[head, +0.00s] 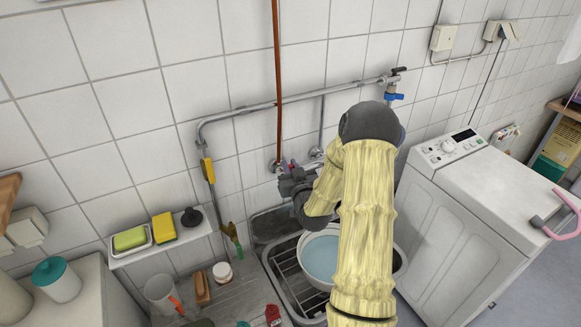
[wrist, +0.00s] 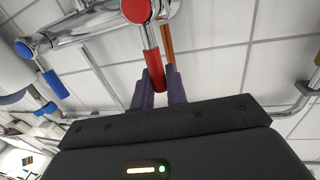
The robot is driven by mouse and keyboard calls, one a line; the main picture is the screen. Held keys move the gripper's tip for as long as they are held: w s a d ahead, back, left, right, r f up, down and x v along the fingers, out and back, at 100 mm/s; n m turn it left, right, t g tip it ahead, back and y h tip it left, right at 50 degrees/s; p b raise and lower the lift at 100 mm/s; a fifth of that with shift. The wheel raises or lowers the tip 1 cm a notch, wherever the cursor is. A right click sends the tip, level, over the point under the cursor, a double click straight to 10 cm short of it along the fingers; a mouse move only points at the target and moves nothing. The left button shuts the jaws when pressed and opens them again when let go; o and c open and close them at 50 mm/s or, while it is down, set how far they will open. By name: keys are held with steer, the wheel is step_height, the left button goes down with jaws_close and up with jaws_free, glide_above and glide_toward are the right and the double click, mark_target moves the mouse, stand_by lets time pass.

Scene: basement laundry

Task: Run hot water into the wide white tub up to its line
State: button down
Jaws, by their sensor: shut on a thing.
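The wide white tub (head: 303,267) stands on the rack in the sink, partly hidden behind my arm. It holds pale blue water (head: 321,258); its fill line cannot be made out. My gripper (head: 286,172) is at the wall tap above the sink. In the wrist view my gripper (wrist: 161,82) is shut on the red tap lever (wrist: 153,62), with one dark finger on each side of it. The blue tap lever (wrist: 55,84) is apart from it, to the left. The spout's outlet and any stream are hidden.
A washing machine (head: 436,217) stands right of the sink. A jug (head: 161,293) and brush (head: 202,288) lie near the sink's left side. Pipes (head: 262,106) run along the wall.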

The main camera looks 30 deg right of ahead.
steer(key=shift+a+f+b, duration=0.1)
steer(key=shift+b, duration=0.35)
steer(key=a+n+b, duration=0.1)
steer(key=n+b, duration=0.1)
steer(key=b, duration=0.1)
steer(key=a+n+b, duration=0.1)
steer(key=n+b, duration=0.1)
steer(key=b, duration=0.2)
steer(key=a+n+t+b, duration=0.1)
steer(key=n+b, duration=0.1)
steer(key=b, duration=0.2)
steer(key=shift+a+f, duration=0.2)
steer(key=shift+f, duration=0.2)
steer(key=c, duration=1.5)
jaws_free()
steer(key=shift+s, duration=0.1)
